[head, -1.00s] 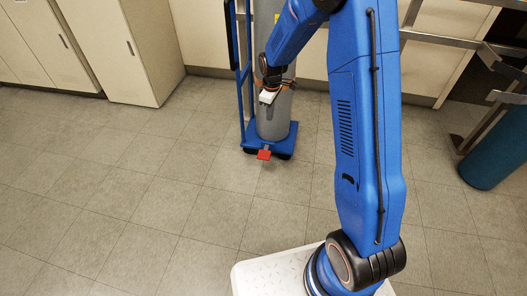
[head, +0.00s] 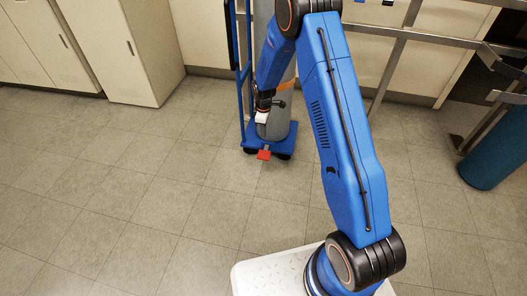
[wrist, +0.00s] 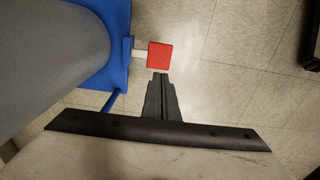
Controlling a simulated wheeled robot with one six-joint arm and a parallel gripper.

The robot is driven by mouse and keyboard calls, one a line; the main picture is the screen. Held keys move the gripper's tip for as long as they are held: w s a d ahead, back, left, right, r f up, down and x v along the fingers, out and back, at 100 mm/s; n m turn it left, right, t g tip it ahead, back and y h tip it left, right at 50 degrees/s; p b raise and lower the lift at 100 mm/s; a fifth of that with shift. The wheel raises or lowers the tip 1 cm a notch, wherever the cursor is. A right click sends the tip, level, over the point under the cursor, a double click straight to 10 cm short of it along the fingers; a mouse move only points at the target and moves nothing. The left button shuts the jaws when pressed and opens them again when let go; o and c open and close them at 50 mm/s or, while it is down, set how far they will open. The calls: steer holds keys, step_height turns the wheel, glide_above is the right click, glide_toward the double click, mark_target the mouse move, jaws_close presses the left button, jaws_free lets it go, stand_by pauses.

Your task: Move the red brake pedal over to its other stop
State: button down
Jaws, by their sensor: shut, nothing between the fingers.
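The red brake pedal (head: 264,155) sticks out low from the front edge of the blue cylinder cart (head: 246,136). In the wrist view the pedal (wrist: 160,55) is a red square plate on a short pale arm. My gripper (head: 261,120) is above the pedal in the head view, in front of the grey cylinder. In the wrist view my gripper (wrist: 161,78) is shut and empty, its tips pointing at the pedal's lower edge. The tips look close to the pedal in the picture, but I cannot tell the gap in depth.
The grey gas cylinder (wrist: 45,60) stands on the cart close beside my gripper. Beige cabinets (head: 115,50) are at the left, and a metal rail (head: 425,38) and teal cylinder (head: 490,150) at the right. The tiled floor (head: 130,190) in front is clear.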

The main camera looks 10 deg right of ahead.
mark_target(263, 157)
steer(key=shift+f, duration=0.1)
step_height(263, 157, down, 14)
steer(key=shift+r, duration=0.1)
stand_by(0.6)
steer(key=shift+s+a+f, duration=0.1)
steer(key=shift+s+f, duration=0.2)
steer(key=shift+f, duration=0.65)
steer(key=shift+s+a+f, duration=0.1)
steer(key=shift+s+f, duration=0.15)
steer(key=shift+f, duration=0.65)
steer(key=shift+a+r, duration=0.1)
steer(key=shift+s+a+r, duration=0.1)
steer(key=shift+r, duration=0.25)
steer(key=s+a+r, duration=0.1)
steer(key=s+r, duration=0.1)
steer(key=r, duration=0.4)
steer(key=s+a+r, duration=0.1)
steer(key=s+r, duration=0.1)
steer(key=r, duration=0.4)
steer(key=shift+s+r, duration=0.2)
steer(key=shift+s, duration=0.05)
